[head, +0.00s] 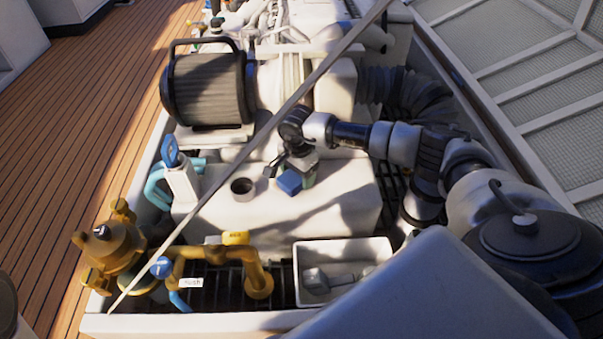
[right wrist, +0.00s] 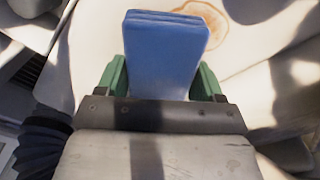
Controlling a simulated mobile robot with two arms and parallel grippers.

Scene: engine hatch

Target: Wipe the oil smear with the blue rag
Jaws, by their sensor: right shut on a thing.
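The blue rag (head: 289,182) is a folded pad held in my right gripper (head: 297,178), over the white engine top. In the right wrist view the rag (right wrist: 165,52) stands out between the green fingers of the gripper (right wrist: 163,80), which are shut on it. The oil smear (right wrist: 214,22) is a brownish ring-shaped stain on the white surface, just beyond the rag's upper right corner and partly covered by it. I cannot make out the smear in the head view. Whether the rag touches the surface is unclear. My left gripper is not in view.
A round dark opening (head: 242,187) is left of the rag. A thin pole (head: 255,140) crosses the hatch diagonally. A white tray (head: 343,248) holds grey items in front. Yellow pipes (head: 258,280) stand front left, and a black ribbed cylinder (head: 208,88) behind.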

